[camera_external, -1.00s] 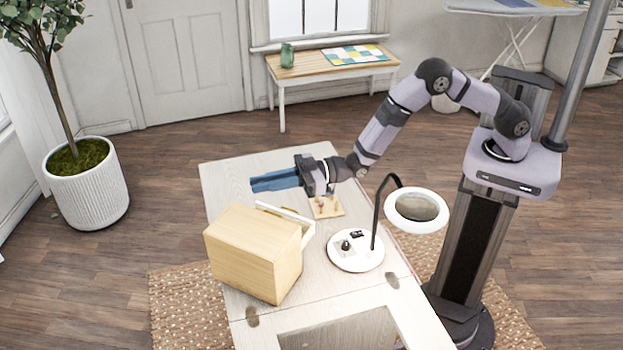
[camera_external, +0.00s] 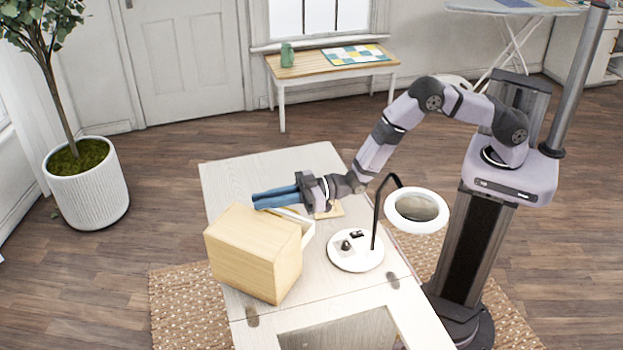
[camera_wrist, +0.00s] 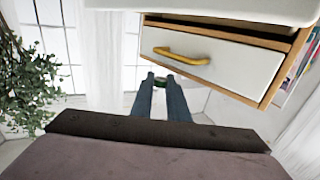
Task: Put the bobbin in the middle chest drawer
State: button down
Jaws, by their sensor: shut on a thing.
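The wooden chest (camera_external: 250,255) stands on the table, with a white-fronted drawer (camera_external: 307,232) sticking out on its right side. My gripper (camera_external: 256,200) is just behind the chest's top edge in the external view, with its blue fingers pointing left. In the wrist view, my gripper (camera_wrist: 160,86) has its fingertips closed on a small dark green thing (camera_wrist: 160,82), seemingly the bobbin; the fingers mostly hide it. A white drawer front with a yellow handle (camera_wrist: 176,55) is above and right of the fingertips there. Another white panel (camera_wrist: 210,8) crosses the top; I cannot tell which drawer it is.
A white magnifier lamp (camera_external: 356,250) stands right of the chest. A small wooden board (camera_external: 330,211) lies partly hidden under my wrist. The table's (camera_external: 230,178) far left part is clear. A potted plant (camera_external: 87,190) stands on the floor at left.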

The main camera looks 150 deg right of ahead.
jog(key=shift+f, duration=0.25)
jog(key=c, duration=1.6)
grip_release()
jog(key=shift+c, duration=0.2)
jog(key=shift+s, duration=0.1)
jog(key=b+v, duration=0.2)
jog(key=v, duration=0.5)
jog(key=shift+a, duration=0.15)
jog(key=shift+s+b, duration=0.1)
jog(key=shift+b, duration=0.2)
